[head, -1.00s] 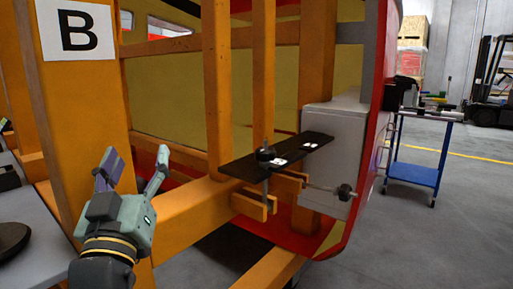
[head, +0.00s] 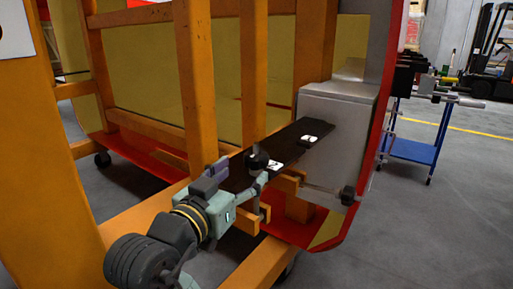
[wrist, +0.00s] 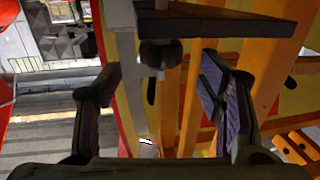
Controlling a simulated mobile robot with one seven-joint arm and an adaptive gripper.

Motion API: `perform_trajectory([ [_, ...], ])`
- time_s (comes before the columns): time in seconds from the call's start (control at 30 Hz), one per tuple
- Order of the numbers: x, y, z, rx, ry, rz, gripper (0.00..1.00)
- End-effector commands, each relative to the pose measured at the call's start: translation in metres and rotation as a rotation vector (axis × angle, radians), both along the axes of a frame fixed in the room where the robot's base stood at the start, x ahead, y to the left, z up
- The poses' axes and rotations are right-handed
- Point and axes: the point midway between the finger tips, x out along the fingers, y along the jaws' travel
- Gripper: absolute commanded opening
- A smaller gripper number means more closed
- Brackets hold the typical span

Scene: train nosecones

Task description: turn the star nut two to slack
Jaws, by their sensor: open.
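A dark star-shaped knob (head: 257,160) stands on the near left end of the black board (head: 300,145). A second dark knob (head: 348,195) sits on the end of a rod at the right. I cannot tell which of them is star nut two. My gripper (head: 243,176) is beside the board's near left end, close to the first knob, with fingers apart. In the wrist view, a dark knob (wrist: 160,55) shows between and beyond the open fingers (wrist: 162,82), below the dark board (wrist: 215,20). Nothing is visibly held. Contact is not visible.
Orange frame posts (head: 195,80) and a lower beam (head: 140,215) stand close around my arm. A grey box (head: 335,130) is beyond the board. A blue trolley (head: 412,150) stands at the right, with open grey floor (head: 440,220) before it.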

Motion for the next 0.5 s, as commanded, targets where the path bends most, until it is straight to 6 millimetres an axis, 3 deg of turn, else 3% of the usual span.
perform_trajectory([
  [0.03,0.004,-0.002,0.007,-0.004,0.006,-0.002,0.62],
  [0.27,0.021,-0.010,0.007,-0.001,0.006,0.000,0.62],
  [0.5,0.055,-0.027,0.002,0.000,0.001,-0.001,0.62],
])
